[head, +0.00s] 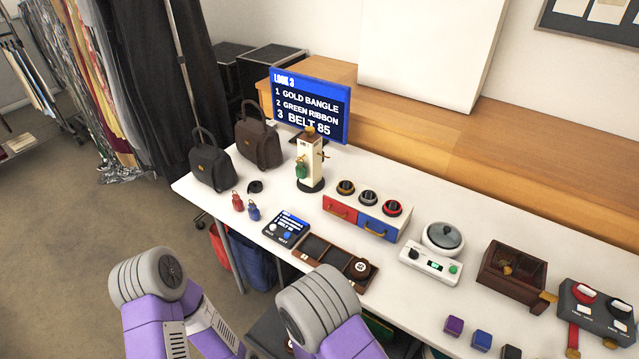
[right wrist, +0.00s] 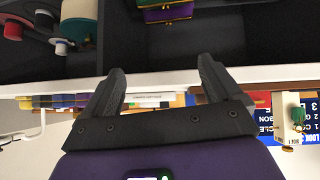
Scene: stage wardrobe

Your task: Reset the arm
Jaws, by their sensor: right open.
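My right gripper (right wrist: 161,68) shows in the right wrist view with its two dark fingers wide apart and nothing between them. It is in front of a pale table edge, with a dark compartment beyond the fingertips. In the head view my two purple arms with ribbed grey joints come up at the bottom, in front of the table. Neither gripper's fingers show there. My left gripper is out of both views.
The white table (head: 415,303) carries two handbags (head: 211,163), a blue sign (head: 310,105), a mannequin-like stand (head: 310,165), a red-and-blue drawer box (head: 365,217), a brown tray (head: 318,247) and a white pot device (head: 432,262). Spools (right wrist: 78,22) lie in the dark compartment.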

